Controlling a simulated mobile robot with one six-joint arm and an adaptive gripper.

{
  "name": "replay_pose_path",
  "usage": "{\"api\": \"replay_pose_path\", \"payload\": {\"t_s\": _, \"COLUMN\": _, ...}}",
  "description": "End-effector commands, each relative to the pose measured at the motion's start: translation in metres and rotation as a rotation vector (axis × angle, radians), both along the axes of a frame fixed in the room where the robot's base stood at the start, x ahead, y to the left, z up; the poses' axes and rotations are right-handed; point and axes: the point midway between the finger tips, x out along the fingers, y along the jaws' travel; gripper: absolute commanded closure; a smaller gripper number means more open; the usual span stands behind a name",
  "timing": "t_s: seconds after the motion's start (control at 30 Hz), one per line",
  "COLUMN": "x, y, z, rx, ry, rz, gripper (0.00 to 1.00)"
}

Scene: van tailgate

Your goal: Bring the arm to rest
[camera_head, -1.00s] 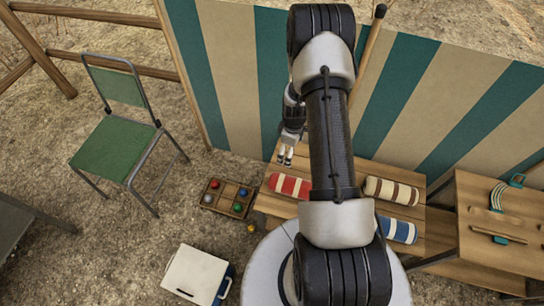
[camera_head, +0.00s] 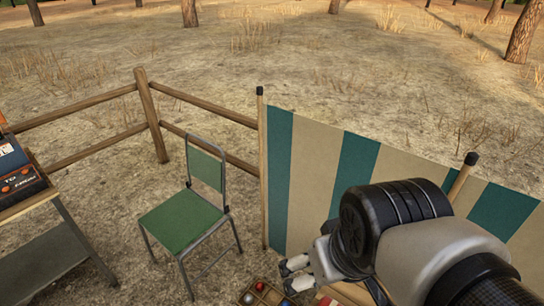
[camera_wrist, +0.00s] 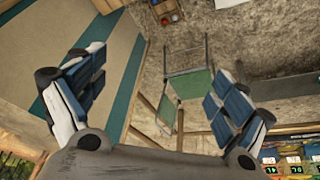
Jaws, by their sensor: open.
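My gripper (camera_head: 287,278) shows at the lower middle of the head view, at the end of my dark and grey arm, which reaches in from the lower right. Its two pale fingers stand apart, pointing left, with nothing seen between them. In the wrist view my gripper (camera_wrist: 152,68) has its blue-and-white finger pads wide apart, with an empty gap. A green folding chair (camera_head: 182,220) stands left of the gripper in the head view. The chair also shows beyond the gap in the wrist view (camera_wrist: 192,84). The lower arm is out of frame.
A striped windbreak (camera_head: 306,185) stands behind the gripper. A wooden tray (camera_head: 262,290) with coloured balls lies below it, partly cut off. A side table (camera_head: 55,240) with a boxed device (camera_head: 18,172) is at the left. A wooden fence (camera_head: 150,115) runs behind the chair.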

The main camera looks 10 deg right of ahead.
Motion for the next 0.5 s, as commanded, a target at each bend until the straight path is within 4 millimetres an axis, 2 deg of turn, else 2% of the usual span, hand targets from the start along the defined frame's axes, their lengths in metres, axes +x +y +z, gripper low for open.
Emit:
{"api": "replay_pose_path", "payload": {"t_s": 0.1, "x": -0.022, "y": 0.007, "z": 0.003, "rx": 0.022, "ry": -0.025, "rz": -0.026, "gripper": 0.08}}
{"api": "replay_pose_path", "payload": {"t_s": 0.2, "x": -0.030, "y": 0.009, "z": 0.003, "rx": 0.032, "ry": -0.032, "rz": -0.041, "gripper": 0.08}}
{"api": "replay_pose_path", "payload": {"t_s": 0.5, "x": -0.032, "y": 0.010, "z": 0.003, "rx": 0.035, "ry": -0.032, "rz": -0.045, "gripper": 0.08}}
